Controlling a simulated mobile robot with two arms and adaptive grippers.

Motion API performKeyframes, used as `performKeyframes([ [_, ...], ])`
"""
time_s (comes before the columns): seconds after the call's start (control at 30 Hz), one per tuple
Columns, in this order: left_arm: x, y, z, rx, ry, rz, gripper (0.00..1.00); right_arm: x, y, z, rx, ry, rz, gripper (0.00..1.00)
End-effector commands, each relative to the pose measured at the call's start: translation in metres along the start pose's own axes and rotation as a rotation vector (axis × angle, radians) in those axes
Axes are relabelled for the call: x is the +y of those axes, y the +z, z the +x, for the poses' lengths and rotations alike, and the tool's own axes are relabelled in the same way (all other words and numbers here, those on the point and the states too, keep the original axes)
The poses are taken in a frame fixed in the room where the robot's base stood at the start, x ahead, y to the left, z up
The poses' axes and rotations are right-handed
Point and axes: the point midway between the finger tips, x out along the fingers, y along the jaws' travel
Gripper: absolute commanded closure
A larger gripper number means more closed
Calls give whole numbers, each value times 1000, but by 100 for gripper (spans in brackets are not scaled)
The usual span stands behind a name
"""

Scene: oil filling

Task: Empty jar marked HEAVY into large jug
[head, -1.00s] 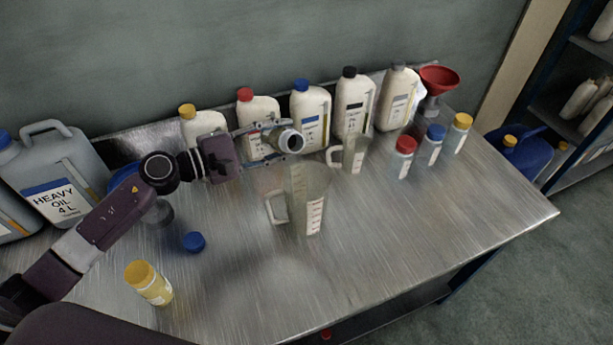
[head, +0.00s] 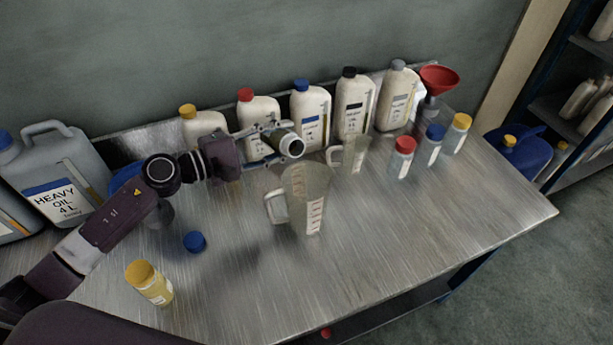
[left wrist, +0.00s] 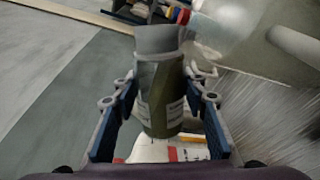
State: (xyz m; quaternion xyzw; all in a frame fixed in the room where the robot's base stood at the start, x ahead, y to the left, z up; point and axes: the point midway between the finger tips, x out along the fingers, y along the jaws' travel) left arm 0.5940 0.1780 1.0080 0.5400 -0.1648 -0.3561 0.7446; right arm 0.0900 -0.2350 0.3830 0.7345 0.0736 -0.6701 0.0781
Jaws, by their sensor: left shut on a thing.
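My left gripper (head: 278,140) is shut on a small jar (head: 288,144), held tipped well over on its side with its open mouth toward the right and front. The jar also shows between the fingers in the left wrist view (left wrist: 161,95), with a pale label I cannot read. The large clear jug (head: 312,202), with a handle on its left and red scale marks, stands upright on the table. The jar's mouth is above the jug's back rim. I see no stream of oil. A blue cap (head: 195,241) lies on the table. My right gripper is out of view.
A smaller jug (head: 354,154) stands behind the large one. Several white bottles (head: 311,116) line the back. Capped jars (head: 403,158) and a red funnel (head: 438,79) are at right. The front right table is clear.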

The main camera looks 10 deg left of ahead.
Motion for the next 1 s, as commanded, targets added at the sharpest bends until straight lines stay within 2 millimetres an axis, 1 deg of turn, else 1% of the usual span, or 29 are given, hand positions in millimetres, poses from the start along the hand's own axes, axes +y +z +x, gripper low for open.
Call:
performKeyframes([
  [0.37,-1,-1,0,8,1,50,89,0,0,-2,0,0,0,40],
  [1.0,9,11,-1,18,1,120,89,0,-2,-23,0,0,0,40],
])
